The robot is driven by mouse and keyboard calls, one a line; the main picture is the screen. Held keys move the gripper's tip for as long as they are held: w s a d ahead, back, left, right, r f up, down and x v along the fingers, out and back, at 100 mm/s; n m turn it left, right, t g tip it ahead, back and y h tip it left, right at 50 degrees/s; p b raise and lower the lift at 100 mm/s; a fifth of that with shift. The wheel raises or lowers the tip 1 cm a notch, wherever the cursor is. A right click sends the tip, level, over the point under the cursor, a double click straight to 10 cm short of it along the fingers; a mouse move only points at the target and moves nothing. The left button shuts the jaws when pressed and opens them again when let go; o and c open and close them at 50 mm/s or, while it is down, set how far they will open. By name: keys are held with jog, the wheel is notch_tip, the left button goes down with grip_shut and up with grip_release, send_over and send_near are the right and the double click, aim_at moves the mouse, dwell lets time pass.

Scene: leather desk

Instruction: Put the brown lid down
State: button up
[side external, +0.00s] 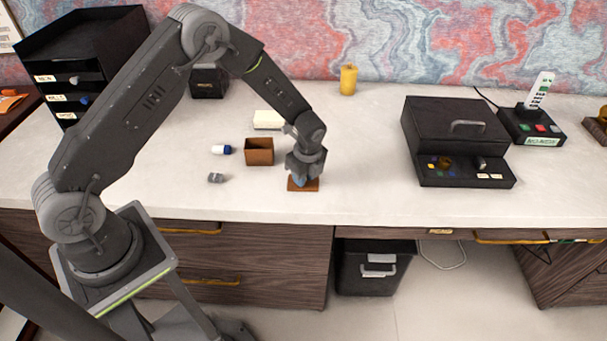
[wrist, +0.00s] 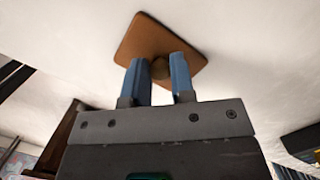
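The brown lid (side external: 304,185) is a flat square with a small round knob. It is at the desk's front part, level or nearly so; I cannot tell whether it rests on the desk or hangs just above it. My gripper (side external: 300,181) points down over the lid. In the wrist view, the blue fingers of my gripper (wrist: 159,78) are closed on the knob of the lid (wrist: 150,38), one on each side. The open brown box (side external: 259,152) stands upright to the left and behind the lid.
A white-and-blue item (side external: 221,149) and a small grey item (side external: 216,178) lie left of the box. A pale block (side external: 267,120) is behind it. A black case (side external: 456,140) stands right, a yellow candle (side external: 348,80) at the back. The desk right of the lid is clear.

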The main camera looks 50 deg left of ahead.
jog(key=o, duration=0.4)
jog(key=shift+c, duration=0.2)
notch_tip(320, 180, up, 12)
jog(key=d, duration=0.2)
notch_tip(320, 180, up, 10)
jog(key=n+t, duration=0.1)
jog(key=n, duration=0.3)
send_over(308, 186)
jog(key=s, duration=0.5)
jog(key=s+r+n+t, duration=0.1)
jog(key=s+r+n, duration=0.2)
jog(key=s, duration=0.4)
jog(key=s+d+r+n+t+h, duration=0.1)
jog(key=s+r+n+t, duration=0.1)
jog(key=s+n, duration=0.4)
jog(key=s+r+n+t, duration=0.1)
jog(key=s+r+n, duration=0.4)
jog(key=s, duration=0.3)
jog(key=shift+s+d+t+h, duration=0.2)
jog(key=shift+d+t+h, duration=0.1)
jog(key=shift+h, duration=0.1)
